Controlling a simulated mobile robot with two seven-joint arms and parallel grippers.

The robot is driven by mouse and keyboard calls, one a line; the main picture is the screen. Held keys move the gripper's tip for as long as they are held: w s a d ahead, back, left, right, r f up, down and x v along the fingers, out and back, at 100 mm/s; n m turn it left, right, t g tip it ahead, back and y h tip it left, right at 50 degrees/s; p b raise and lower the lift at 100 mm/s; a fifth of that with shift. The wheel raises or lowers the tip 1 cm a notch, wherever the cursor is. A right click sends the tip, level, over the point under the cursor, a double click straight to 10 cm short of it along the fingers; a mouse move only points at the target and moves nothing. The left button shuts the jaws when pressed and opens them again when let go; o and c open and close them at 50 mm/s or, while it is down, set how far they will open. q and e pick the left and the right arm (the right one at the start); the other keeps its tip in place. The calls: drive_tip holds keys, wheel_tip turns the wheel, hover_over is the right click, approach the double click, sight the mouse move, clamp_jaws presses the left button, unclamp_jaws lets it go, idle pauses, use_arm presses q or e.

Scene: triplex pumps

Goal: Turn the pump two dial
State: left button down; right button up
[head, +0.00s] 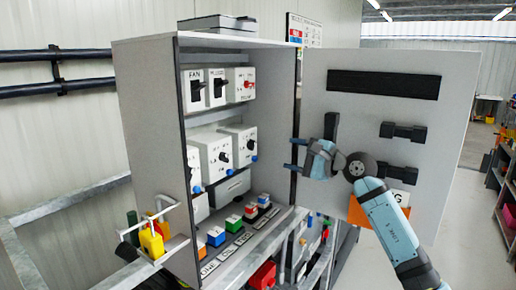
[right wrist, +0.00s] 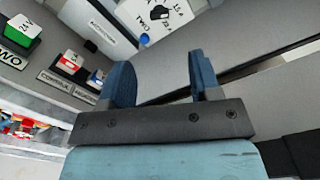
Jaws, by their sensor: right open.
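The pump two dial (right wrist: 161,13) is a black knob on a white box face marked TWO, with numbers around it, at the top of the right wrist view. In the head view, white dial boxes (head: 240,146) sit on the cabinet's middle shelf; their labels are too small to tell which is two. My right gripper (head: 316,160) is open and empty, right of these boxes and in front of the open door. Its blue fingers (right wrist: 162,78) stand apart in the right wrist view, with the dial beyond them and not touched. My left gripper is not in view.
The grey cabinet (head: 148,130) has its door (head: 440,140) swung open to the right. FAN and other switch boxes (head: 195,90) sit above. Several coloured buttons (head: 234,221) line the bottom. A rack with yellow items (head: 151,243) sticks out at left.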

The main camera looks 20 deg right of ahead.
sight(254, 146)
drive_tip(key=p+x, duration=0.1)
drive_tip(key=x, duration=0.9)
drive_tip(key=shift+a, duration=0.15)
drive_tip(key=shift+w+a+p, duration=0.3)
drive_tip(key=shift+w+a, duration=0.1)
drive_tip(key=shift+w, duration=0.2)
drive_tip(key=shift+c, duration=0.4)
drive_tip(key=c, duration=0.8)
drive_tip(key=shift+c, duration=0.2)
